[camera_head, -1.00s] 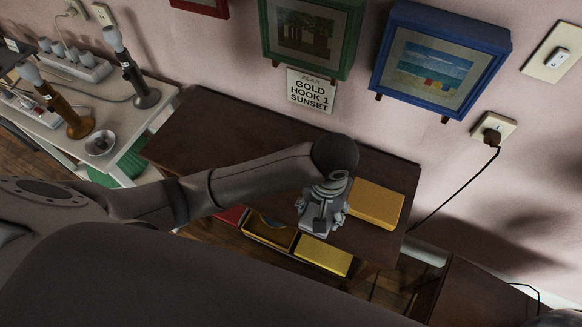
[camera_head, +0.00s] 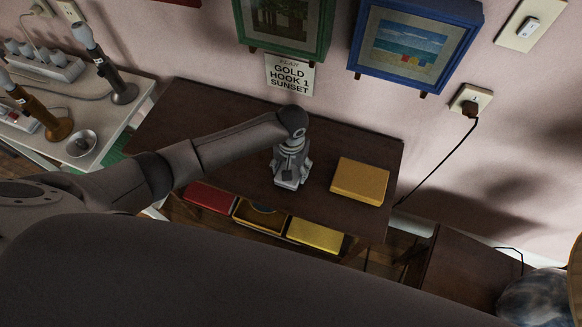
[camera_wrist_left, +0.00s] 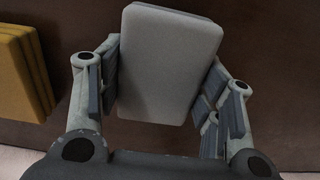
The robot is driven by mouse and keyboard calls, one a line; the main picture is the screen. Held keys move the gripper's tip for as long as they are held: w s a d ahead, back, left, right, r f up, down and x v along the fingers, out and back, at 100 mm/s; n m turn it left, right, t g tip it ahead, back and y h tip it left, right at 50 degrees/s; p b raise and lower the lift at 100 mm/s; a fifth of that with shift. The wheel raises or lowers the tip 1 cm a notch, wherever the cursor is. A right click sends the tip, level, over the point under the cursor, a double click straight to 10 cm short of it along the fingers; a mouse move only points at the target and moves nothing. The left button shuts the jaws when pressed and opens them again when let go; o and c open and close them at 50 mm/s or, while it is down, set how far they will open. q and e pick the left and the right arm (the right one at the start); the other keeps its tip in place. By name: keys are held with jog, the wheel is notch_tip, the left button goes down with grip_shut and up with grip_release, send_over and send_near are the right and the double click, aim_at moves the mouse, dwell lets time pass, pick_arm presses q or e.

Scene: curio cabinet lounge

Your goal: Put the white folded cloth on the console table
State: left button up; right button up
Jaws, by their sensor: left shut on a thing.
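The white folded cloth (camera_wrist_left: 169,62) is a pale, rounded slab between the fingers of my left gripper (camera_wrist_left: 160,90) in the left wrist view. The gripper is shut on it. In the head view my left gripper (camera_head: 290,182) points down over the dark brown console table (camera_head: 230,125), and the cloth is mostly hidden beneath it. I cannot tell whether the cloth touches the tabletop. A yellow folded cloth (camera_head: 360,181) lies on the table to the right of the gripper, with a gap between. My right gripper is not in view.
Red (camera_head: 210,197), brown-gold (camera_head: 260,216) and yellow (camera_head: 315,235) items sit below the table's front edge. A white table (camera_head: 110,125) with lamps stands at left. Framed pictures and a sign (camera_head: 289,75) hang behind. The tabletop left of the gripper is bare.

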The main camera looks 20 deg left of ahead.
aim_at(292, 168)
pick_arm(q)
jog(key=shift+f, duration=0.45)
jog(key=o, duration=1.3)
jog(key=shift+o, duration=0.2)
notch_tip(292, 168, up, 12)
jog(key=shift+r, duration=0.2)
